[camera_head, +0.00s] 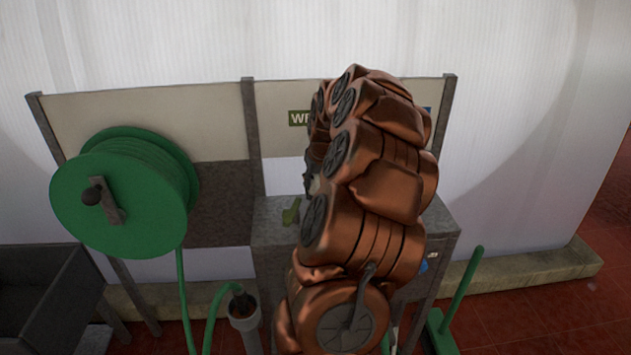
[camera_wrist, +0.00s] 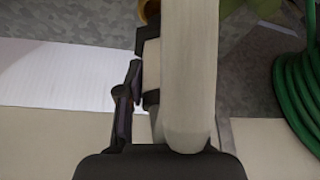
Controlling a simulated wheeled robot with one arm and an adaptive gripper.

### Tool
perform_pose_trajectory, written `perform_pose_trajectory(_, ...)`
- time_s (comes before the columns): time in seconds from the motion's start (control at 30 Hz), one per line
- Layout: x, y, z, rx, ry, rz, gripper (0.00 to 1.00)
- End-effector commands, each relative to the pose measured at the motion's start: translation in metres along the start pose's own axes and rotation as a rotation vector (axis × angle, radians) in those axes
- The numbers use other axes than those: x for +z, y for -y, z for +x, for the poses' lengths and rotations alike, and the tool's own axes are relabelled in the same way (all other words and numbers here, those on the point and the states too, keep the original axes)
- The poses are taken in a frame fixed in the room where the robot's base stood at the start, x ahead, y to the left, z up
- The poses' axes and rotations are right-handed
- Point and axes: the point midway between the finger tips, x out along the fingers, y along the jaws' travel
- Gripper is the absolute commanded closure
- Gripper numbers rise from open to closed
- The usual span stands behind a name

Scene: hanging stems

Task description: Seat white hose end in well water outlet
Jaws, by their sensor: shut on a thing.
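A thick pale white hose (camera_wrist: 190,75) runs down the middle of the wrist view and bends near the bottom. My gripper (camera_wrist: 141,80) is beside its left edge, with dark fingers shut on a pale part that I take to be the white hose end; the grip is partly hidden. A yellow-brass piece (camera_wrist: 150,10) shows at the top, just beyond the dark parts; I cannot tell whether it is the outlet or touches the hose.
A green hose reel (camera_head: 120,195) stands left, its hose (camera_head: 184,300) hanging down near a grey holder (camera_head: 244,312). A dark trough (camera_head: 45,290) is at lower left. A green-handled tool (camera_head: 461,290) stands right.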

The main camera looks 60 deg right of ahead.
Motion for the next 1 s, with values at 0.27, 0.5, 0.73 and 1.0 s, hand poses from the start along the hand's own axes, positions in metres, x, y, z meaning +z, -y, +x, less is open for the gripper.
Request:
perform_pose_trajectory(0.27, 0.002, 0.0, 0.005, 0.0, 0.0, 0.0, 0.99)
perform_pose_trajectory(0.5, 0.005, 0.0, 0.011, 0.0, 0.0, 0.0, 0.99)
perform_pose_trajectory(0.73, 0.007, 0.0, 0.017, 0.0, 0.0, 0.0, 0.99)
perform_pose_trajectory(1.0, 0.01, 0.0, 0.024, 0.0, 0.0, 0.0, 0.99)
